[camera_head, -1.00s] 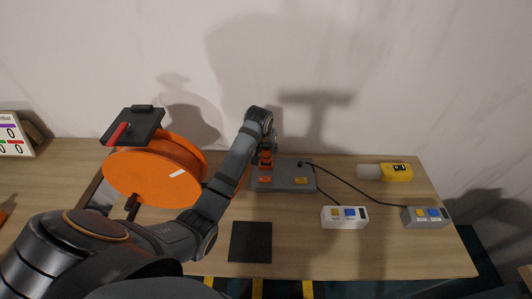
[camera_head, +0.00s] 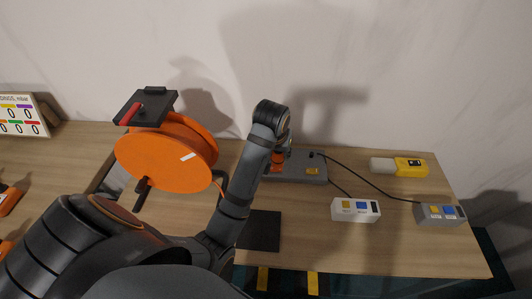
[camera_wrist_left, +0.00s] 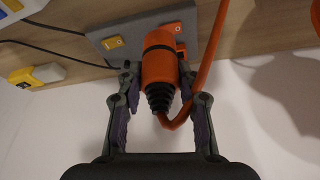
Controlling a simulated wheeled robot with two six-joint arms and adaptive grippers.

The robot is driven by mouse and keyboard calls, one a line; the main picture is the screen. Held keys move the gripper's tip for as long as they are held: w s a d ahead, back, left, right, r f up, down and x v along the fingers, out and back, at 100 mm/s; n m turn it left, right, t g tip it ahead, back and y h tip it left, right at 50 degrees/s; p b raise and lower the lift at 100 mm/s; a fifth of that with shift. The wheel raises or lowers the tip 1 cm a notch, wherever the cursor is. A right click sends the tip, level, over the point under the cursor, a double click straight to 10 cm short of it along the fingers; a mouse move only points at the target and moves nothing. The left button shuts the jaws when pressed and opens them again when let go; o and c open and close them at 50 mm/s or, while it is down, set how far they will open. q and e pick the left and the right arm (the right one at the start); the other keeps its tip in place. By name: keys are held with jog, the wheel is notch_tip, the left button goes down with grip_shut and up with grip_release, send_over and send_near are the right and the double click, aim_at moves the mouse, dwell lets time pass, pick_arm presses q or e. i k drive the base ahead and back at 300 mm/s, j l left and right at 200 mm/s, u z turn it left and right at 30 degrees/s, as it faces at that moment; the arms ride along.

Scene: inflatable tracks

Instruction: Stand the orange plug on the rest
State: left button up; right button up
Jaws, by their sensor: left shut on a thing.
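The orange plug (camera_head: 278,158) is held in my left gripper (camera_head: 283,146), at the grey block on the table. In the left wrist view the plug (camera_wrist_left: 158,62) is a thick orange cylinder with a black ribbed neck and an orange cable. The fingers of my left gripper (camera_wrist_left: 160,80) close on it from both sides. The grey block (camera_head: 300,168) has a yellow part (camera_head: 312,171) and an orange part on top. I cannot tell which thing is the rest, or whether the plug touches the block. My right gripper is not in view.
An orange cable reel (camera_head: 165,158) stands left of my arm. A black square mat (camera_head: 263,232) lies in front of the block. A white box (camera_head: 355,210), a grey box (camera_head: 440,214) and a yellow device (camera_head: 408,167) are to the right. Black cables cross the table.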

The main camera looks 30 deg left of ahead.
aim_at(259, 228)
jog(key=l, duration=0.7)
jog(key=i+l+u, duration=0.2)
jog(key=i+l, duration=0.15)
jog(key=l, duration=0.3)
jog(key=i+l+u, duration=0.1)
jog(key=l, duration=0.25)
jog(key=u, duration=1.2)
